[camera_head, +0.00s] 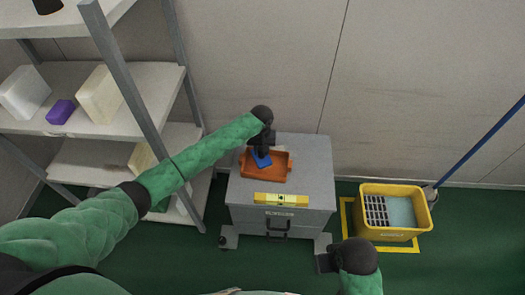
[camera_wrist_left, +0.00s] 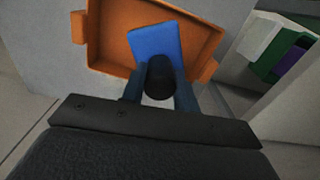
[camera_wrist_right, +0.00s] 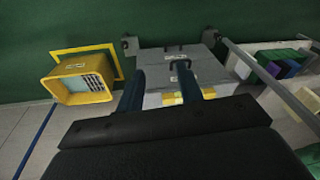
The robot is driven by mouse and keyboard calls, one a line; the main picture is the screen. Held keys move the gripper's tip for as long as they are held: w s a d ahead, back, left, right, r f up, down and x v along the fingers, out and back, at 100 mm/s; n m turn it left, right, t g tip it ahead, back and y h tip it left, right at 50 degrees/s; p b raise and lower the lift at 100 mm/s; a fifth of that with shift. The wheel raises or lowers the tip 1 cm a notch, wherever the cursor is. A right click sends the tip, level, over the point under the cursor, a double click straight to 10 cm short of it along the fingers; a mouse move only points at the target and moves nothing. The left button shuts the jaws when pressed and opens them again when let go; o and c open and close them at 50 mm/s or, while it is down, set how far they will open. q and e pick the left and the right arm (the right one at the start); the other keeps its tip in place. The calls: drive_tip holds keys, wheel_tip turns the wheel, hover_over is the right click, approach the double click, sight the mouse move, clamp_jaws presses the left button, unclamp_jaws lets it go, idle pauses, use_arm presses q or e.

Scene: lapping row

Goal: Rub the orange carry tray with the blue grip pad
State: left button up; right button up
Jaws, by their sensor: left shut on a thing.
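The orange carry tray (camera_head: 275,174) lies on top of the grey cabinet, below my left gripper (camera_head: 262,150). My right gripper (camera_wrist_right: 160,78) is open and empty, in front of the cabinet.
A yellow level (camera_head: 281,199) lies at the front edge of the grey cabinet (camera_head: 318,172). A yellow bucket (camera_head: 389,233) stands on the floor at right, near a blue pole (camera_head: 480,145). Shelving (camera_head: 120,70) with boxes stands at left, close to my left arm.

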use_arm(q)
drive_tip(key=shift+r+p, duration=0.35)
drive_tip(key=shift+r, duration=0.35)
drive_tip(key=shift+r+p, duration=0.4)
drive_tip(key=shift+p, duration=0.2)
use_arm(e)
wheel_tip(320, 180, down, 8)
drive_tip(key=shift+w+d, duration=0.35)
drive_tip(key=shift+w, duration=0.05)
drive_tip(key=shift+w+a+r, duration=0.1)
drive_tip(key=shift+r, duration=0.1)
